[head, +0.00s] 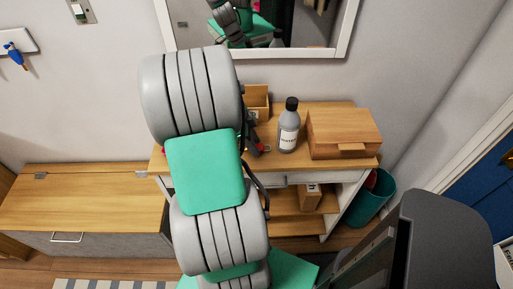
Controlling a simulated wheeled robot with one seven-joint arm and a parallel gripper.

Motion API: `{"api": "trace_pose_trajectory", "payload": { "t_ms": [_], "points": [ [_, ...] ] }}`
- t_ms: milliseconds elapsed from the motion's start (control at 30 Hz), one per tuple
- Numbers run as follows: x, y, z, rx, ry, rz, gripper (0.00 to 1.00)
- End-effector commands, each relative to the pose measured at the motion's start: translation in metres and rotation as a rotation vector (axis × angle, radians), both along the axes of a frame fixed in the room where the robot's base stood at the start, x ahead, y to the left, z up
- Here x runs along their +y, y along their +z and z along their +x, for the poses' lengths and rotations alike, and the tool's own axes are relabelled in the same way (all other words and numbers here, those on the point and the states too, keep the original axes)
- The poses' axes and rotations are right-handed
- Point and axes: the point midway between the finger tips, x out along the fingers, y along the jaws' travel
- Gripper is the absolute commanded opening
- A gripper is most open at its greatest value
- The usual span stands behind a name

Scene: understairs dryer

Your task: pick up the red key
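My arm fills the middle of the head view and hides much of the console table (335,172) behind it. Part of my gripper (254,145) shows as dark pieces just right of the arm, low over the table top. Its fingertips are mostly hidden, so I cannot tell whether it is open or shut. A small red spot (266,148) shows beside the gripper. Another small red spot (163,150) shows at the table's left edge, left of the arm. Either could be part of the red key, but both are too small to tell.
A grey bottle (288,132) and a wooden box (343,134) stand right of my gripper; a small open wooden box (257,103) is behind. A blue key (14,54) hangs at the left wall. A mirror (290,25) is above; a green bin (374,200) stands right. The bench top (80,202) is clear.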

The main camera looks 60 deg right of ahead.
Motion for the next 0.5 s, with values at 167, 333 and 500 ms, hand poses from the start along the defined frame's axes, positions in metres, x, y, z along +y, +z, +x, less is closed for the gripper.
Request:
{"api": "trace_pose_trajectory", "payload": {
  "t_ms": [167,333,500],
  "points": [
    [-0.0001,0.0002,0.0001,0.0,0.0,0.0,0.23],
    [0.0,0.0003,0.0001,0.0,0.0,0.0,0.09],
    [0.0,0.0003,0.0001,0.0,0.0,0.0,0.0]
  ]
}}
